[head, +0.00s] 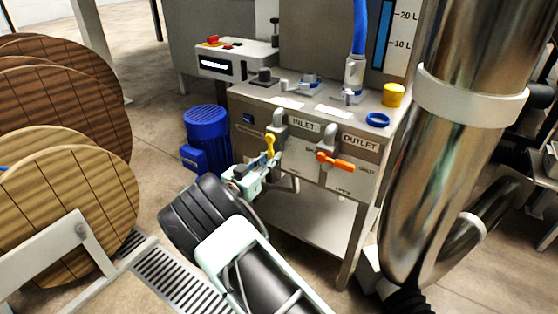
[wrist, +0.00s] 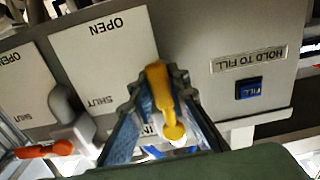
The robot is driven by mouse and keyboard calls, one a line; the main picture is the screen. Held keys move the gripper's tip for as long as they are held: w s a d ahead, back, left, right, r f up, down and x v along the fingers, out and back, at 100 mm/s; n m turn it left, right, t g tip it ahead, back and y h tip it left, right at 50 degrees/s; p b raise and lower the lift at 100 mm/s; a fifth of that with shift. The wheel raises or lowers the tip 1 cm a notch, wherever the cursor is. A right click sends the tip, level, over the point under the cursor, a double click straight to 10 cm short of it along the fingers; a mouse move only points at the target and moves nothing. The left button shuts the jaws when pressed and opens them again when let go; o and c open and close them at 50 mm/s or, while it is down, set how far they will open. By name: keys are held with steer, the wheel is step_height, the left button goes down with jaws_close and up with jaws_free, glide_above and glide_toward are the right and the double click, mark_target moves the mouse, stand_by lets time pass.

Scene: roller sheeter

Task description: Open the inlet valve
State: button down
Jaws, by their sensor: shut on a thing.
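The inlet valve has a yellow lever (head: 270,146) on the front of a grey metal cabinet, beneath the INLET label (head: 303,126). The lever also shows in the wrist view (wrist: 163,92), where it runs nearly upright in the picture beside a white plate reading OPEN and SHUT (wrist: 105,60). My gripper (head: 255,168) reaches up to the lever from the lower left. In the wrist view my gripper (wrist: 153,88) has its two fingers on either side of the yellow lever, shut on it. The fingers hide part of the valve body and label.
The outlet valve's orange lever (head: 336,161) lies roughly level, to the right. A blue FILL button (wrist: 248,89) is on the panel. A blue motor (head: 206,130) stands left of the cabinet, a large shiny pipe (head: 430,170) right. Wooden reels (head: 70,205) stand at left.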

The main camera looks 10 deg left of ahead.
steer(key=shift+a+m, duration=0.25)
steer(key=shift+m, duration=0.05)
stand_by(0.4)
steer(key=c, duration=1.8)
jaws_free()
steer(key=v, duration=1.2)
